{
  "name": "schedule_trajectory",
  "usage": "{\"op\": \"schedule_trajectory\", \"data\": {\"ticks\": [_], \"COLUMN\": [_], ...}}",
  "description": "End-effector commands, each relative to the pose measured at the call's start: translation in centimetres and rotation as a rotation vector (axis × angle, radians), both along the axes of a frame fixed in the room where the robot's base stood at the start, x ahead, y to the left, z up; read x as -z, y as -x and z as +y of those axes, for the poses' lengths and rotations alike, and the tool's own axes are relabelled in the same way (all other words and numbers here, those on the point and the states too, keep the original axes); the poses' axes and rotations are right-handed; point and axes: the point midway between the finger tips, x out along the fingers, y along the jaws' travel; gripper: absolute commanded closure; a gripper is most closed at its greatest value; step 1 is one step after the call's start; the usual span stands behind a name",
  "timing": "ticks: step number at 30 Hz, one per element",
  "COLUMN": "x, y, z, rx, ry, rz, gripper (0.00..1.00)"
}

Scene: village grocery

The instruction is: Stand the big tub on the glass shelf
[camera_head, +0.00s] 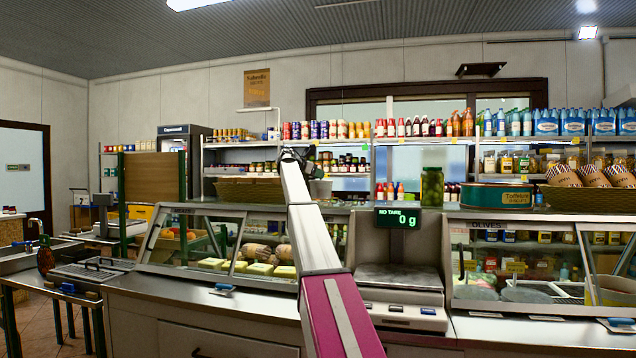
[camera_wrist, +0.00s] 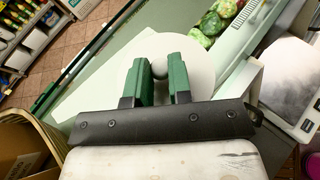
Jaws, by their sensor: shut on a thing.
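In the wrist view the big tub shows from above as a white round top (camera_wrist: 197,62) with a small dark knob. My gripper (camera_wrist: 160,70) has its two green fingers shut on this knob. In the head view a pale tub (camera_head: 320,189) shows beside the far end of my arm, above the counter; the fingers are hard to make out there. The glass shelf appears to be the flat top of the display case (camera_head: 252,208). I cannot tell whether the tub's base touches it, since its lower part is hidden.
A jar of green pickles (camera_head: 432,187) stands right of my arm, near the scale (camera_head: 398,278), whose display reads 0 g. A toffee tin (camera_head: 494,196) and a wicker tray (camera_head: 590,199) stand further right. A basket (camera_wrist: 30,125) shows at left in the wrist view.

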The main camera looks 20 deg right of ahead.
Motion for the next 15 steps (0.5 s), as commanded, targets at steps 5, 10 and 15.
{"op": "schedule_trajectory", "data": {"ticks": [5,10,15], "x": [2.5,2.7,2.8], "y": [0.2,0.1,0.1], "z": [0.0,0.0,0.0], "rx": [0.001,0.001,0.001], "ry": [0.000,0.001,0.001], "rz": [0.001,-0.001,0.000], "gripper": [1.00,1.00,1.00]}}
